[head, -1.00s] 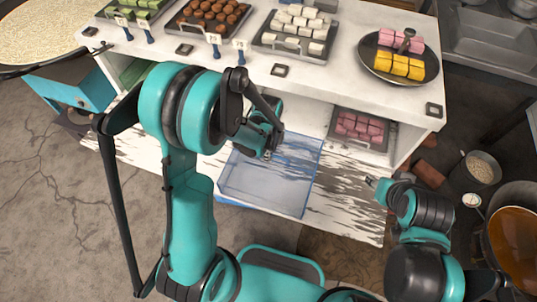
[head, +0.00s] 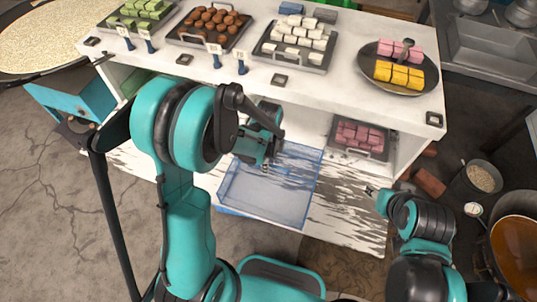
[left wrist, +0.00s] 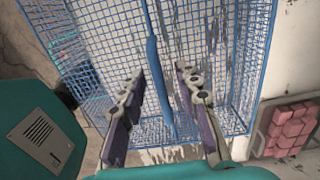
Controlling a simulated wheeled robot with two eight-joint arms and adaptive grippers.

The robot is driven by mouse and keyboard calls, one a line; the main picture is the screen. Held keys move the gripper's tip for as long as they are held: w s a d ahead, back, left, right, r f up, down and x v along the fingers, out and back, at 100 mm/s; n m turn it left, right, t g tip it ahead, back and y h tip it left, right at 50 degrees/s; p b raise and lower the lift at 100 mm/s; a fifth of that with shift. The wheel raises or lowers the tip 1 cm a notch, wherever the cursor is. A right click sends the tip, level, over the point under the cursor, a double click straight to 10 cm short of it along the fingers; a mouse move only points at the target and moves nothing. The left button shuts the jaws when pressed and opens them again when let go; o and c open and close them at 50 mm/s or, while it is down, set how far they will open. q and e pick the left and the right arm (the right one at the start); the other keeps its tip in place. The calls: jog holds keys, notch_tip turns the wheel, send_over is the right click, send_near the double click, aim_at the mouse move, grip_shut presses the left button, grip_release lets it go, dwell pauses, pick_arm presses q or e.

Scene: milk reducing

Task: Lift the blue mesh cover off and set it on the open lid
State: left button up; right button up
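The blue mesh cover (head: 290,205) is a see-through box-shaped frame low in front of the white counter, over the left part of the open lid (head: 345,222), a white, dark-streaked panel. In the left wrist view the mesh cover (left wrist: 215,45) fills the middle, with a thicker blue bar (left wrist: 153,60) across it. My left gripper (head: 266,168) is at the cover's upper side. In the wrist view its two fingers (left wrist: 160,75) are spread, with the bar between them and gaps beside it. My right gripper (head: 371,190) is right of the cover, small and apart from it.
A tray of pink cubes (head: 360,138) sits on the shelf, right of the cover. Trays of sweets (head: 295,45) and a dark plate (head: 402,85) stand on the counter above. A pot (head: 512,235) stands at far right. The lid's right part is clear.

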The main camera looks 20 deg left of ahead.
pick_arm(q)
notch_tip(320, 180, up, 11)
jog(key=s+a+r+n+t+b, duration=0.1)
jog(key=s+n+t+b, duration=0.1)
jog(key=s+n, duration=0.3)
jog(key=s+a+r+n+t+b, duration=0.2)
jog(key=s+n+t, duration=0.3)
jog(key=n, duration=0.8)
jog(key=shift+s+r, duration=0.25)
